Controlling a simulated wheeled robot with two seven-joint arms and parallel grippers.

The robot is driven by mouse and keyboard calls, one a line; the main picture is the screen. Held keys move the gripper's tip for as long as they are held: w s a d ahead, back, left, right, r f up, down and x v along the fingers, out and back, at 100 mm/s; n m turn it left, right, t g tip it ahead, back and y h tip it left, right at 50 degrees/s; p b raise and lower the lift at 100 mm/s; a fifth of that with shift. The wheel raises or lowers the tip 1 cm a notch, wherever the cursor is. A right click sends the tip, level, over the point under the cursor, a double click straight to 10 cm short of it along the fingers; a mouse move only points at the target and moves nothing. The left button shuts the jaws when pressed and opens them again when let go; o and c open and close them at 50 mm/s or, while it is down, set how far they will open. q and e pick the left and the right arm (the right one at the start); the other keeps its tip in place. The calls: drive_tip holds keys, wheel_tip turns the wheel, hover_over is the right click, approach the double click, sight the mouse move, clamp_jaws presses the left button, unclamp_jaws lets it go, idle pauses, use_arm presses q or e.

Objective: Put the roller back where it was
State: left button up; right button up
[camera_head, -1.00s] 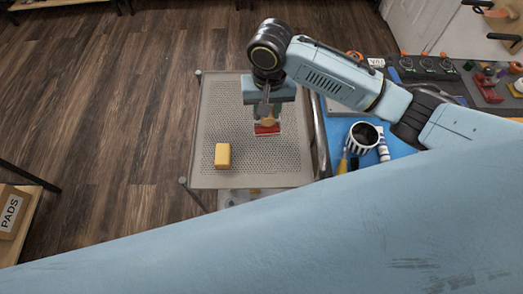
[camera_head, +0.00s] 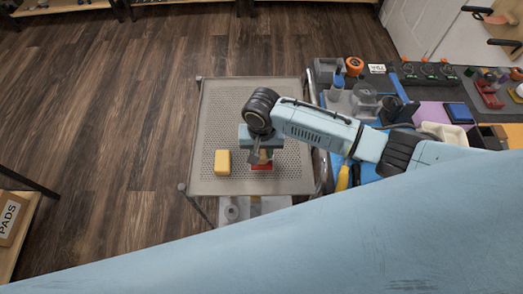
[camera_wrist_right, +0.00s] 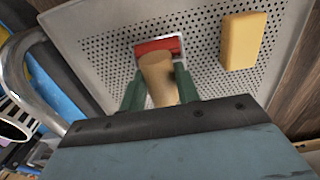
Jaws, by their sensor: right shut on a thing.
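The roller has a red head (camera_head: 261,167) and a light wooden handle; it also shows in the right wrist view (camera_wrist_right: 157,72). My right gripper (camera_head: 259,152) is shut on the roller's handle, with its dark green fingers on both sides in the right wrist view (camera_wrist_right: 158,88). It holds the roller over the near half of a grey perforated tray top (camera_head: 225,110). The red head points away from the gripper; I cannot tell whether it touches the surface. My left gripper is not in view.
A yellow block (camera_head: 222,163) lies on the perforated top, just left of the roller. To the right is a crowded workbench with a blue mat, clear containers (camera_head: 365,100) and a yellow-handled tool (camera_head: 343,178). The far part of the perforated top is clear.

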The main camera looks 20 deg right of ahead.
drive_tip(key=shift+f, duration=0.25)
drive_tip(key=shift+s+f, duration=0.15)
drive_tip(key=shift+f, duration=0.25)
clamp_jaws()
drive_tip(key=o, duration=0.6)
unclamp_jaws()
drive_tip(key=shift+o, duration=1.4)
drive_tip(key=shift+r, duration=0.15)
